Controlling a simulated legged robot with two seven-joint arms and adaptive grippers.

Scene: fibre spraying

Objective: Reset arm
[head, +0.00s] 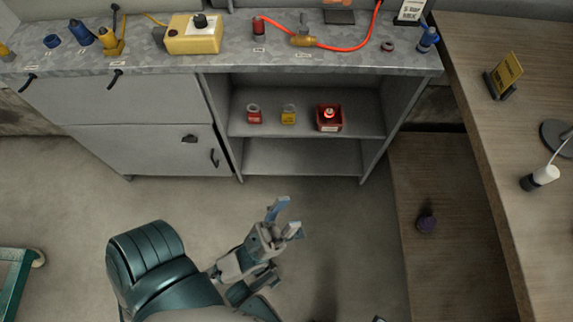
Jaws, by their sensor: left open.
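My left gripper (288,218) is open and empty, low in the middle of the head view. Its two fingers are apart and point up and to the right, over the bare floor in front of the grey cabinet (130,100). My teal left arm comes in from the bottom left. My right gripper cannot be made out; only a small dark piece shows at the bottom edge, and I cannot tell what it is.
The metal worktop (140,60) holds a yellow box (195,38), an orange hose (340,46) and small tools. Red and yellow containers sit on the open shelf (370,125). A wooden table (500,150) stands at right, a green cart (15,275) at lower left. The floor between is clear.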

